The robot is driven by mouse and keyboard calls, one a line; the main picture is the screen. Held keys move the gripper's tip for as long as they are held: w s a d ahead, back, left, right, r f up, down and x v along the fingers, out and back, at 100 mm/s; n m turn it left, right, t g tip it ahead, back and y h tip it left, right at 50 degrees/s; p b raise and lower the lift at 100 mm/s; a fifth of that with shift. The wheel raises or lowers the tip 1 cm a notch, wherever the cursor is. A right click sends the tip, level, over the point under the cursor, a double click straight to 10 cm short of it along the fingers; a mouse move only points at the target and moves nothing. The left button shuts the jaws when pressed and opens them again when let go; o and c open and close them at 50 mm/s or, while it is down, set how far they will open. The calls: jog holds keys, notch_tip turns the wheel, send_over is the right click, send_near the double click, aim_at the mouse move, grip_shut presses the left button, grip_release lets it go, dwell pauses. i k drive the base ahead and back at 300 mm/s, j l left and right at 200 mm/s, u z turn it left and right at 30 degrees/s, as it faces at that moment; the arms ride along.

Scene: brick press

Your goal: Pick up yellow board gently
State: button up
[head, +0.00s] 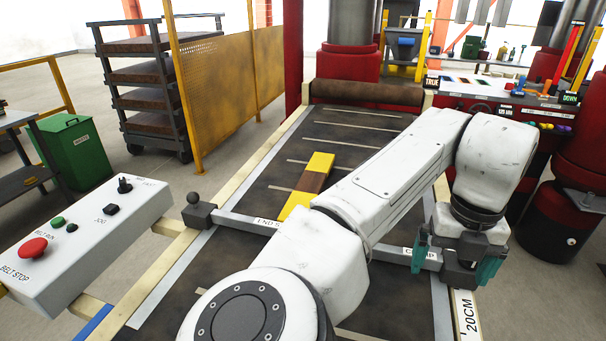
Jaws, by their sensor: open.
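A yellow board (319,163) with a brown band across its middle lies on the dark conveyor belt, left of my arm. Its near end reaches toward the grey crossbar, and my arm covers part of its near right side. My gripper (455,272) has teal fingers and hangs at the right side of the belt, over the right end of the crossbar. It is open, with nothing seen between its fingers. It is well to the right of the board and nearer to me.
The grey crossbar (248,221) spans the belt in front of the board. A control box (88,235) with a red stop button stands at the left. A yellow mesh fence (215,85) runs along the left. The belt (345,118) beyond the board is clear up to the roller (368,93).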

aim_at(309, 184)
jog(key=i+j, duration=1.15)
